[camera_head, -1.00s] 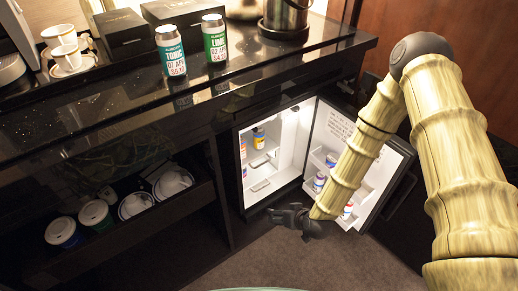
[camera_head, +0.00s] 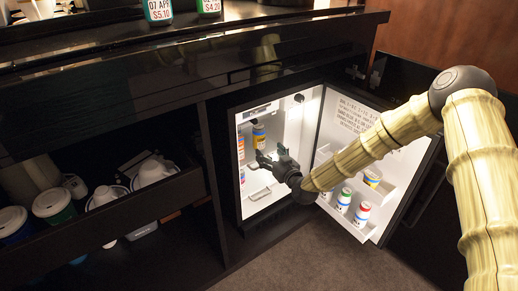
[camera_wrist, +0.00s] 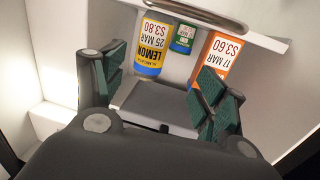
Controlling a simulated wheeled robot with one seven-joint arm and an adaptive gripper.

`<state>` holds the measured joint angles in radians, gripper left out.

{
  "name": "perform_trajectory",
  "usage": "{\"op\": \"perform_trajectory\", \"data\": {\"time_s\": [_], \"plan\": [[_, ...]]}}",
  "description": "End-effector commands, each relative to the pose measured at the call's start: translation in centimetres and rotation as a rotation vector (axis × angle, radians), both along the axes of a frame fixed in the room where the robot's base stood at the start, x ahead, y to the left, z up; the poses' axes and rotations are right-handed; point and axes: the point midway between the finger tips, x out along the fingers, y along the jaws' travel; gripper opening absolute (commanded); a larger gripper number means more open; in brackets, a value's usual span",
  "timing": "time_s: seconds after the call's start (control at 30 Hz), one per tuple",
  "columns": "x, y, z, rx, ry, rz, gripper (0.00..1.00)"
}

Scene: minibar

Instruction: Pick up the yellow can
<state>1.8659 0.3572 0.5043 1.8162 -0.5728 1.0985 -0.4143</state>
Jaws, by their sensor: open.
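The yellow can (camera_wrist: 153,44) stands inside the open minibar fridge, with a yellow label reading LEMON, a white price part and a blue end. In the head view the can (camera_head: 258,136) is at the left of the fridge interior, upright on a shelf. My gripper (camera_head: 272,160) is at the fridge opening, just in front of and below the can. In the wrist view my gripper (camera_wrist: 160,92) is open and empty, with the can ahead between the fingers, nearer the left one, and not touched.
A drawer with cups (camera_head: 110,197) is at the left.

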Motion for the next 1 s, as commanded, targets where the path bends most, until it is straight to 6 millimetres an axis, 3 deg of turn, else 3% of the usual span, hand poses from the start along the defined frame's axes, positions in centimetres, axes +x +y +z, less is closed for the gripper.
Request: {"op": "perform_trajectory", "data": {"time_s": [0.23,0.6,1.0], "plan": [[1.9,-0.1,0.6,0.006,-0.063,-0.008,0.72],[6.0,1.9,0.6,0.004,-0.064,-0.009,0.72],[8.3,2.8,0.7,0.005,-0.063,-0.009,0.72]]}}
